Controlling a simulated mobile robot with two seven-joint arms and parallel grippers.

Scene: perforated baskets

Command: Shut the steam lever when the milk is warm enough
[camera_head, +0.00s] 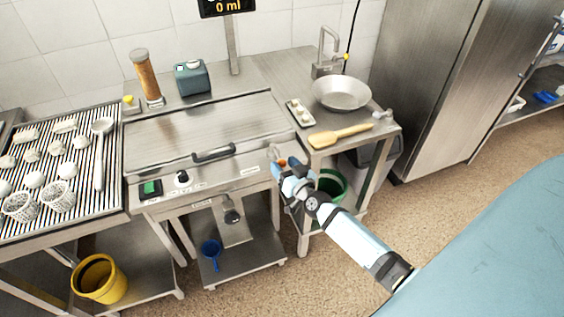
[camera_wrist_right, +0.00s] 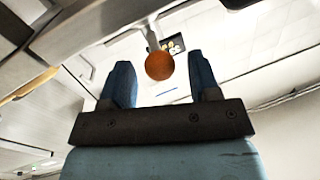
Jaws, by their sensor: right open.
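A small lever with an orange ball knob (camera_head: 282,162) sticks out at the right front corner of the steel machine (camera_head: 205,132). In the right wrist view the orange ball (camera_wrist_right: 159,66) appears between the tips of two blue fingers, with gaps on both sides. My right gripper (camera_head: 287,172) is open and empty, right at this lever; how deep the ball sits between the fingers is unclear. No milk can be made out. A display (camera_head: 228,6) above the machine reads 0 ml. My left gripper is not in view.
A wooden paddle (camera_head: 340,135), a metal bowl (camera_head: 341,93) and a small tray (camera_head: 299,112) stand on the right counter. A green bucket (camera_head: 332,186) is below. White perforated baskets (camera_head: 58,193) stand on the left rack. The floor in front is clear.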

